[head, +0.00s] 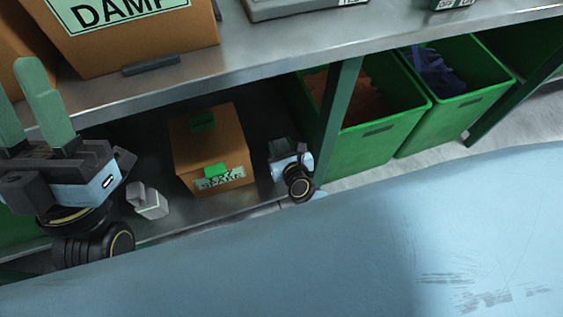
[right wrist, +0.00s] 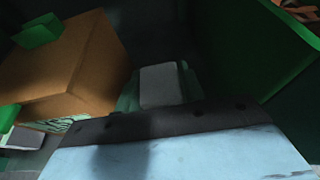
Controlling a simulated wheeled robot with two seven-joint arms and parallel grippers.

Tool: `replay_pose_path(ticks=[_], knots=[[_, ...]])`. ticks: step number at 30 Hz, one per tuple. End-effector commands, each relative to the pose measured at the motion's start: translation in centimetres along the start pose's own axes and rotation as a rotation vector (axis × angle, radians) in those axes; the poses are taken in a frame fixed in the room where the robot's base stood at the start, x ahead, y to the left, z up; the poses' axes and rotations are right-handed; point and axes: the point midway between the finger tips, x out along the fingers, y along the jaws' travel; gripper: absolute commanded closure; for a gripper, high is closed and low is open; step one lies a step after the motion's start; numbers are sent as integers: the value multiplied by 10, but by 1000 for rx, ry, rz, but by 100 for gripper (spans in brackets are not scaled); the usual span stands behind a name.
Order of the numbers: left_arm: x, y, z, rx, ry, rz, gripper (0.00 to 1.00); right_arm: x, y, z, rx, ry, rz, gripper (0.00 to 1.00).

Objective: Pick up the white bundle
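My right gripper (right wrist: 160,90) is low under the shelf, just right of the cardboard box. In the right wrist view a pale grey-white block (right wrist: 163,83), possibly the white bundle, sits between its green fingers. I see no clear gap on either side, but the shade hides whether they press on it. In the head view the right gripper (head: 285,150) shows mostly its body; its fingertips are hidden. Another small whitish block (head: 149,202) lies near the lower shelf's front edge, left of the box. My left gripper (head: 28,105) points up at the left, its fingers apart and empty.
A cardboard box (head: 207,150) with green tape stands on the lower shelf. The upper metal shelf (head: 255,55) overhangs the right gripper and carries a box marked DAMP (head: 140,45).

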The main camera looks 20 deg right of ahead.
Motion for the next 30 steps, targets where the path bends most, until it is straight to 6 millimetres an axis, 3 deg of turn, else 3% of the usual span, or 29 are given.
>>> replay_pose_path(ticks=[1,6,19,30], knots=[[0,0,0,0,0,0,64,0,0,0,0,0,0,77],[0,0,0,0,-1,0,64,0,0,0,-1,0,0,100],[3,0,3,0,-24,-1,64,-2,0,4,0,-1,-1,100],[11,-2,30,1,-278,-7,64,-10,0,28,0,-1,0,100]])
